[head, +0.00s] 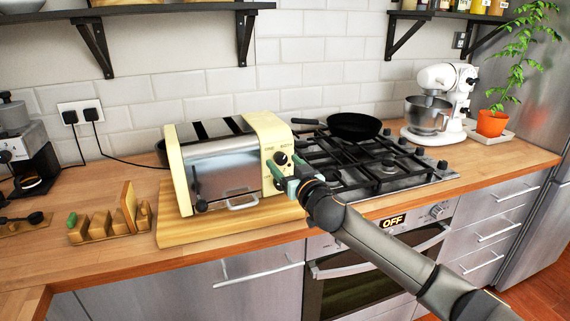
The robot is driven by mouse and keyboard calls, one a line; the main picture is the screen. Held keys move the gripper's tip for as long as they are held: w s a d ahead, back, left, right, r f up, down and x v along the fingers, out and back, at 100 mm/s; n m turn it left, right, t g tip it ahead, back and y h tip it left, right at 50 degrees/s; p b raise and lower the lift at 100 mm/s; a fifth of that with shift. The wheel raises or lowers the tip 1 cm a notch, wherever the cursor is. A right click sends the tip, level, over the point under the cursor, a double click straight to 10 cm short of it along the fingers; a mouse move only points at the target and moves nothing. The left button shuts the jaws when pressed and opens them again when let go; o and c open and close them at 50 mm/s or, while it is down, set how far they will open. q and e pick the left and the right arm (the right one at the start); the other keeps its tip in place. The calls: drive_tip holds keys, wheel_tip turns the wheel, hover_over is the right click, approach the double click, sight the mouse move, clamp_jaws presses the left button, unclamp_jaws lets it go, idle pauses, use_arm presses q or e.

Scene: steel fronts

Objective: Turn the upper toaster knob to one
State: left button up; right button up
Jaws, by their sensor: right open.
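The cream and steel toaster (221,163) stands on a wooden board (176,232) on the counter. Its control panel is on the right end of its front. The upper toaster knob (281,158) is black and round with a light mark, and shows just above my gripper. A lower knob is mostly hidden behind the gripper. My right gripper (283,178), with greenish fingers, is open in front of the panel, just below the upper knob. I cannot tell whether a finger touches the panel. My left gripper is out of view.
A gas hob (375,168) with a black pan (354,126) is right of the toaster. A white stand mixer (446,92) and potted plant (491,122) stand farther right. A wooden rack (98,224) and coffee machine (28,150) are on the left.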

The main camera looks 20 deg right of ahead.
drive_tip(key=shift+w, duration=0.15)
clamp_jaws()
idle(0.6)
